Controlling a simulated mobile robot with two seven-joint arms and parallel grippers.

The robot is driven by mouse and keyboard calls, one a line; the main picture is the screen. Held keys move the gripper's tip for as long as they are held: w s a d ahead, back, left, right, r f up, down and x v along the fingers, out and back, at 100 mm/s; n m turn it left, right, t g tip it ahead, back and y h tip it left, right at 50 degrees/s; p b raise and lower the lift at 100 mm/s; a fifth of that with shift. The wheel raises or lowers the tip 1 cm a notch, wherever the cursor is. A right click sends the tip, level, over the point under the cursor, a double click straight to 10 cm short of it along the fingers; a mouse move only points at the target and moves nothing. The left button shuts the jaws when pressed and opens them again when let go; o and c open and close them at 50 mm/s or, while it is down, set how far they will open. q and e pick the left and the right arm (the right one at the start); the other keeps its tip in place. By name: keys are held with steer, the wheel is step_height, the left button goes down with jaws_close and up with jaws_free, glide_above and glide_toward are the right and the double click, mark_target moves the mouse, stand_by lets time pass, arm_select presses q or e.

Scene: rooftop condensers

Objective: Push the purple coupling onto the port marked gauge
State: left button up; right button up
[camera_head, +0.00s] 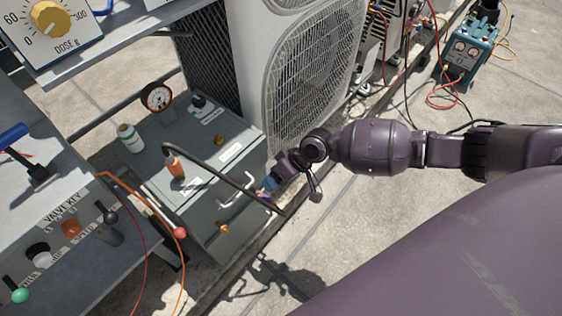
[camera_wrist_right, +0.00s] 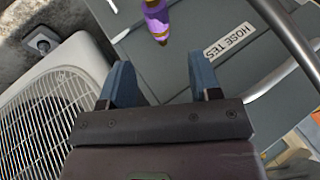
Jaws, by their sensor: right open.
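The purple coupling (camera_wrist_right: 156,20) has brass-coloured bands. It shows at the top of the right wrist view, beyond and between the open fingers, apart from them. In the head view a small purple bit of it (camera_head: 264,196) shows just by the fingertips. My right gripper (camera_head: 268,184) is at the front right edge of the grey cabinet; its blue fingers (camera_wrist_right: 162,82) are open with nothing between them. I cannot make out a port marked gauge. My left gripper is not in view.
A bent grey rail (camera_head: 215,172) runs over the cabinet (camera_head: 237,130) beside my right gripper. A label reading "HOSE TES" (camera_wrist_right: 230,40) is near the coupling. A pressure gauge (camera_head: 156,97), bottles and a brass fitting (camera_head: 222,227) are nearby. The condenser (camera_head: 312,75) stands behind.

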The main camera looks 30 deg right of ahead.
mark_target(263, 193)
steer(key=b+x, duration=0.1)
steer(key=x, duration=0.4)
steer(key=shift+s+a+f, duration=0.1)
steer(key=shift+a+f, duration=0.05)
steer(key=shift+f, duration=0.25)
steer(key=shift+w+a+f+b, duration=0.2)
steer(key=shift+a+f+b, duration=0.1)
steer(key=shift+a+f, duration=0.15)
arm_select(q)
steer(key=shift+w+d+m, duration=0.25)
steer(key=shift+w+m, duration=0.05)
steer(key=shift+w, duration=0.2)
arm_select(e)
steer(key=shift+w+a+f, duration=0.1)
steer(key=c, duration=1)
steer(key=shift+o, duration=1.3)
jaws_close()
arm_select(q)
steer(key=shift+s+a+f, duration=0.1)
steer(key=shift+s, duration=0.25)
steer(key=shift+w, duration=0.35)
